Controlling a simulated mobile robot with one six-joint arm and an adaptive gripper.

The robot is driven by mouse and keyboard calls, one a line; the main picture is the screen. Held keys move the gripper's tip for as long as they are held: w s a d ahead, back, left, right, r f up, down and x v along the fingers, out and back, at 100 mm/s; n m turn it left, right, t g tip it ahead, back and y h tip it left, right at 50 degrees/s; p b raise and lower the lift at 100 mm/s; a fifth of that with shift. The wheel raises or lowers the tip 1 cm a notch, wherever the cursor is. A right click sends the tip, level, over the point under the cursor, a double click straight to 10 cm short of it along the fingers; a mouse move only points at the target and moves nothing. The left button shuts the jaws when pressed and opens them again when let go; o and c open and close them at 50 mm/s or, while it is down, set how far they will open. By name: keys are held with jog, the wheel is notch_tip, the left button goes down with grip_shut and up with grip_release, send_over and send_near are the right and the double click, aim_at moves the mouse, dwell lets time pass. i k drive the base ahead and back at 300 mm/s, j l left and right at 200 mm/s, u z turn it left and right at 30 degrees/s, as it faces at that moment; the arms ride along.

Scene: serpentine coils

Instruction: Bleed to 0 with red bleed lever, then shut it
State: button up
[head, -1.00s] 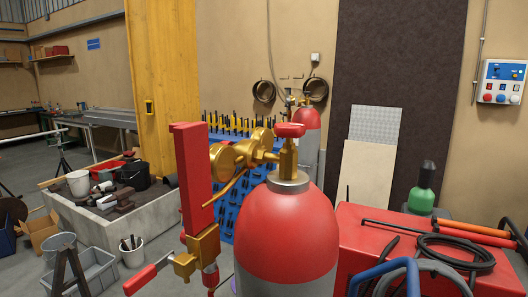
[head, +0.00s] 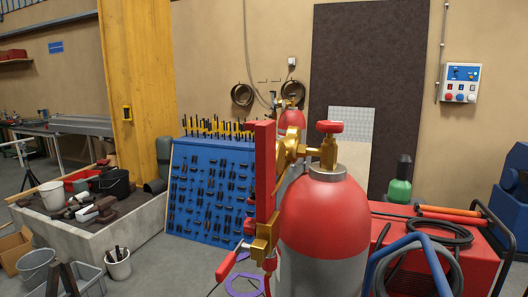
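A red gas cylinder (head: 325,215) with a grey lower body stands upright right of centre in the head view. A red handwheel (head: 329,127) sits on its brass valve (head: 329,153). Brass regulator gauges (head: 288,153) show edge-on at the valve's left, their dials unreadable from here. A tall red upright bar (head: 265,175) stands in front of them. Below it is a brass block (head: 264,247). A lever with a red grip (head: 227,265) slopes down and left from this block. I take it for the bleed lever; whether it is open or shut I cannot tell. My gripper is not in view.
A blue tool board (head: 212,190) stands behind on the left. A concrete trough (head: 100,240) and buckets (head: 117,265) are further left. Some floor between is clear.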

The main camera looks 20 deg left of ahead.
aim_at(221, 273)
jog(key=i+j+z, duration=0.15)
jog(key=j+z, duration=0.2)
jog(key=j, duration=0.6)
jog(key=j+z, duration=0.3)
jog(key=j, duration=0.65)
jog(key=j+z, duration=0.35)
jog(key=j, duration=0.9)
jog(key=k+l, duration=0.6)
jog(key=l, duration=0.15)
